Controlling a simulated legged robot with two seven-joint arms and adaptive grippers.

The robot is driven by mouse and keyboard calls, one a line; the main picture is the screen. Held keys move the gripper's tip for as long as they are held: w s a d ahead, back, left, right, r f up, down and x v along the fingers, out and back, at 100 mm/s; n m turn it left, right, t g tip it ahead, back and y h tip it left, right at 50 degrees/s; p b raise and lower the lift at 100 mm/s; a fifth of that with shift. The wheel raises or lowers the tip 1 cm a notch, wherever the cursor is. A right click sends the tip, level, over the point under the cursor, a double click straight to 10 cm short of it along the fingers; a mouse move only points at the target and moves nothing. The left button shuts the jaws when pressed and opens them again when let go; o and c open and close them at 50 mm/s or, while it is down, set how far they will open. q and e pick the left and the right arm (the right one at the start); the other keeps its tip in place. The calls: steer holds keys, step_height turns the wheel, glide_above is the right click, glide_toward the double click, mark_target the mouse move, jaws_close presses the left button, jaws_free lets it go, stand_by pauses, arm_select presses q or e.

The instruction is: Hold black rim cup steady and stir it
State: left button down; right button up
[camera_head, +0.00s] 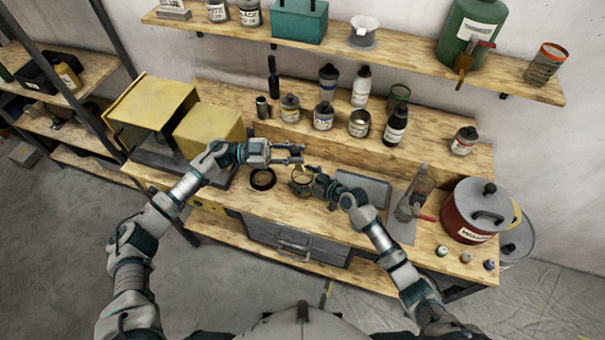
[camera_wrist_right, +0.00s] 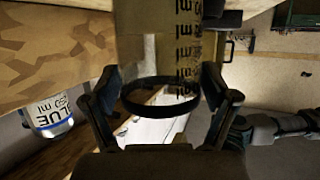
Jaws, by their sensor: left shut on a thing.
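The black rim cup (camera_head: 302,184) stands on the workbench, below my left gripper and left of my right gripper. In the right wrist view its dark rim (camera_wrist_right: 160,108) shows as a ring between my fingers, with lettering behind it. My right gripper (camera_head: 316,178) has its fingers spread to either side of that rim, with only narrow gaps; whether they touch is hard to see. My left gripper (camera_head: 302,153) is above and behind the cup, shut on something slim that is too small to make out.
A dark ring-shaped dish (camera_head: 262,179) sits left of the cup. A grey tray (camera_head: 364,188) lies to the right. Several jars and bottles stand on the raised back ledge (camera_head: 430,150). A yellow box (camera_head: 210,130) is on the left, a red pot (camera_head: 470,212) at the right.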

stand_by(0.3)
arm_select(q)
steer(key=shift+d, duration=0.1)
arm_select(e)
steer(key=v, duration=1.2)
steer(key=shift+w+f, duration=0.1)
steer(key=shift+w, duration=0.05)
